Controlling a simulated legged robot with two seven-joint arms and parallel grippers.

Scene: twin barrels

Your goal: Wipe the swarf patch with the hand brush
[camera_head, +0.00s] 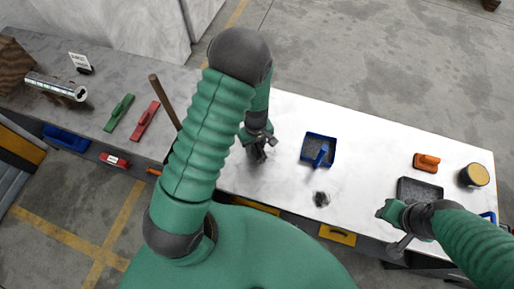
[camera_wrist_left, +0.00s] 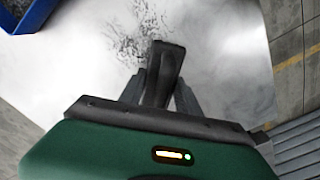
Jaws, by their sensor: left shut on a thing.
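My left gripper (camera_head: 261,152) is over the white bench top, left of the blue dustpan. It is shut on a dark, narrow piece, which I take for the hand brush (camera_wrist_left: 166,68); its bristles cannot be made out. The swarf patch (camera_head: 321,199) is a small dark scatter on the white top, to the right of and nearer than the left gripper. In the left wrist view, dark specks of swarf (camera_wrist_left: 135,42) lie just beyond the held piece; contact cannot be told. My right gripper (camera_head: 398,240) is at the right, near the bench's front edge, its jaws unclear.
The blue dustpan (camera_head: 320,149) lies just beyond the swarf. A dark tray (camera_head: 420,187), an orange tool (camera_head: 427,162) and a round tin (camera_head: 474,175) stand at the right. Green (camera_head: 119,112) and red (camera_head: 145,120) tools lie on the grey bench at left. White surface around the swarf is clear.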

